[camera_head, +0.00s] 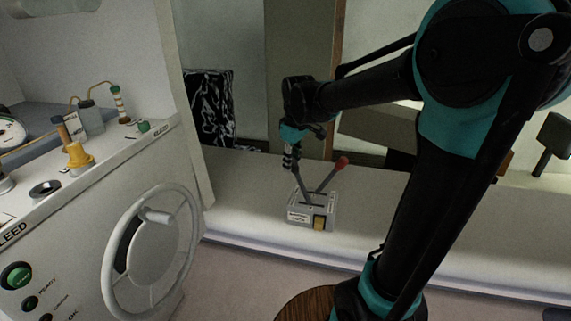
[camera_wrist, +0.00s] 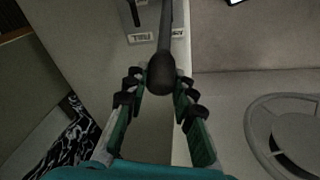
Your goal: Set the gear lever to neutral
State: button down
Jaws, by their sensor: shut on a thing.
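The control box (camera_head: 298,216) is grey, with a yellow patch on its front, and sits on the white ledge. Two levers rise from its slotted top. One lever (camera_head: 302,185) leans left in the head view, its top end at my gripper (camera_head: 290,157). The other lever has a red knob (camera_head: 342,162) and leans right. In the wrist view a black round knob (camera_wrist: 161,76) on a dark shaft (camera_wrist: 165,28) sits between the fingertips of my gripper (camera_wrist: 160,88), which is shut on it. The box's labels are partly hidden and hard to read.
A white console with a large wheel (camera_head: 108,252) stands on the left, with buttons and small fittings. The wheel also shows in the wrist view (camera_wrist: 258,128). A black-and-white patterned thing (camera_head: 211,100) stands behind the ledge. The ledge (camera_head: 240,195) is clear left of the box.

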jog(key=s+d+r+y, duration=0.1)
jog(key=s+d+y, duration=0.1)
jog(key=d, duration=0.5)
jog(key=shift+s+r+t+y, duration=0.2)
jog(key=shift+t+y, duration=0.1)
jog(key=shift+t, duration=0.1)
jog(key=c, duration=1.3)
grip_release()
jog(key=shift+o, duration=0.2)
jog(key=shift+r, duration=0.1)
jog(key=v, duration=1.1)
jog(key=shift+d+r, duration=0.2)
jog(key=shift+r, duration=0.15)
jog(key=shift+s, duration=0.15)
